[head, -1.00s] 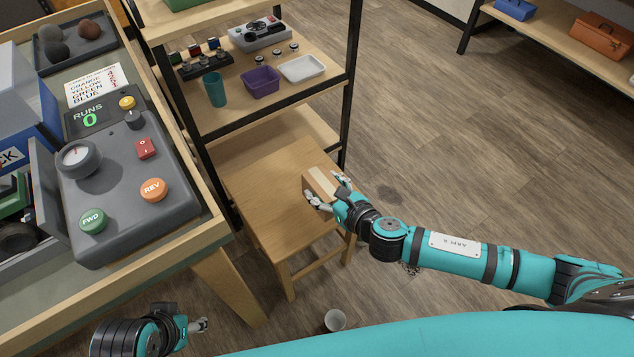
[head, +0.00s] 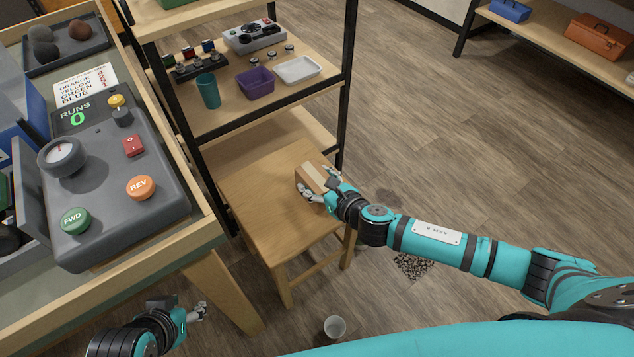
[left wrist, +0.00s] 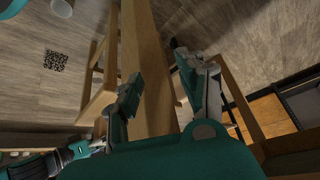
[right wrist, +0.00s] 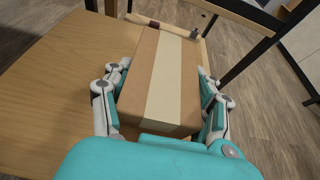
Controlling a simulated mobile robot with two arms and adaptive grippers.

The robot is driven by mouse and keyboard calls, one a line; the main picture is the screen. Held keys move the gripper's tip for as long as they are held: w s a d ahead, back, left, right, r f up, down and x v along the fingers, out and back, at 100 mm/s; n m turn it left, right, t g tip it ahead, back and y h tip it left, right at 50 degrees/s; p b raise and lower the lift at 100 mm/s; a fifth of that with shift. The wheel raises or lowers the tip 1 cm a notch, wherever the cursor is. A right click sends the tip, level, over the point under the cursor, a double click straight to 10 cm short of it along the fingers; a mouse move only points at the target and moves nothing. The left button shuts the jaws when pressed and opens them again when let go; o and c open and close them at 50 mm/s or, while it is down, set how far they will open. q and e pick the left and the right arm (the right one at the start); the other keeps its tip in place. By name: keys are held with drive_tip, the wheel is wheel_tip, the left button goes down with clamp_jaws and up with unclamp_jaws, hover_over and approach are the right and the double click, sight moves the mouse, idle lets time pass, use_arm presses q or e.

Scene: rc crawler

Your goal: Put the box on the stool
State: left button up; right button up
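The box (head: 313,176) is brown cardboard with a pale tape strip along its top. It is at the right edge of the wooden stool's seat (head: 262,210); whether it rests on the seat or hovers just above is unclear. My right gripper (head: 322,184) has its fingers on both sides of the box. In the right wrist view the box (right wrist: 165,75) sits between the fingers, with the seat (right wrist: 50,100) to its left and floor to its right. My left gripper (head: 202,311) is low near the workbench. Its fingers are apart and empty in the left wrist view (left wrist: 155,68).
A shelf unit (head: 215,115) with a teal cup, purple bin and white tray stands directly behind the stool. The workbench (head: 205,240) with a control panel is on the left. A small cup (head: 334,327) is on the floor in front. Floor to the right is open.

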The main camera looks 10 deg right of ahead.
sight(325, 188)
drive_tip(key=o, duration=0.7)
drive_tip(key=shift+c, duration=0.2)
drive_tip(key=shift+s, duration=0.1)
drive_tip(key=p+v, duration=0.1)
drive_tip(key=v, duration=0.2)
drive_tip(key=shift+d+r, duration=0.1)
drive_tip(key=s+d+r+m+h+p, duration=0.25)
drive_tip(key=s+r+m, duration=0.25)
drive_tip(key=s+m, duration=0.45)
use_arm(q)
drive_tip(key=s, duration=0.1)
drive_tip(key=s+g, duration=0.1)
drive_tip(key=s+a+r+g+b, duration=0.1)
drive_tip(key=s, duration=0.1)
drive_tip(key=shift+a+y, duration=0.1)
drive_tip(key=shift+y, duration=0.2)
use_arm(e)
drive_tip(key=s+d+f+m+g+h, duration=0.1)
drive_tip(key=s+m+g, duration=0.3)
drive_tip(key=s+m, duration=0.4)
drive_tip(key=s+d+f+m+g+h, duration=0.1)
drive_tip(key=s+d+m+g, duration=0.3)
drive_tip(key=m, duration=1.7)
drive_tip(key=s+g, duration=0.1)
drive_tip(key=s, duration=0.3)
drive_tip(key=shift+s+f, duration=0.25)
drive_tip(key=shift+f, duration=0.1)
